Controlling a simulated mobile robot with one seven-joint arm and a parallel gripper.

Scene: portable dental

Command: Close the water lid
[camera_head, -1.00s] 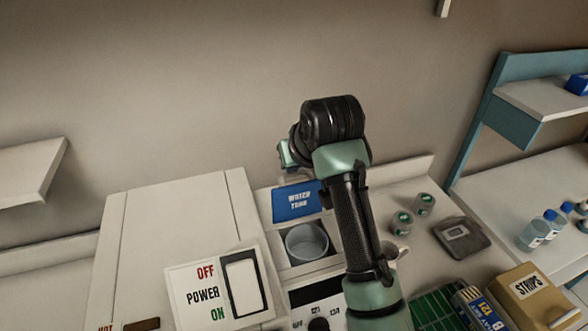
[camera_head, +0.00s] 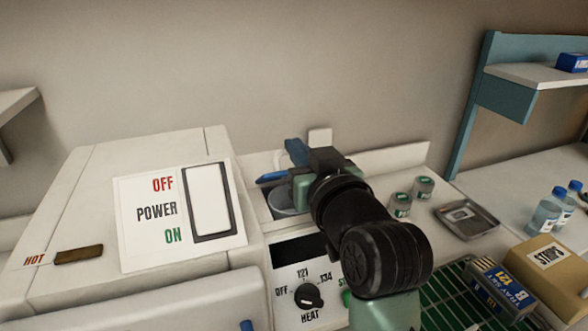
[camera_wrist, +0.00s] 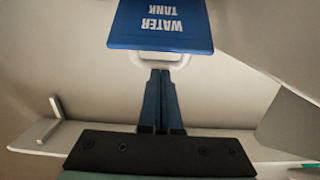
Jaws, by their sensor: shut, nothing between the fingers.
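The blue water tank lid (camera_head: 272,177) shows as a thin, nearly edge-on strip above the tank opening, tilted rather than flat on it. In the wrist view the lid (camera_wrist: 160,28) shows its "WATER TANK" lettering upside down, with a pale handle loop (camera_wrist: 135,60) at its edge. The round tank (camera_head: 283,199) is partly visible below the lid, and my gripper hides the rest. My gripper (camera_head: 294,147) is shut and empty, behind and above the tank; its blue fingers (camera_wrist: 160,73) point toward the handle. I cannot tell whether they touch it.
The white unit with the power switch (camera_head: 210,200) stands left, and the heat knob (camera_head: 309,296) is in front. Small jars (camera_head: 400,205), a metal tray (camera_head: 467,219), a green rack (camera_head: 440,297) and a strips box (camera_head: 550,265) stand right. The wall is behind.

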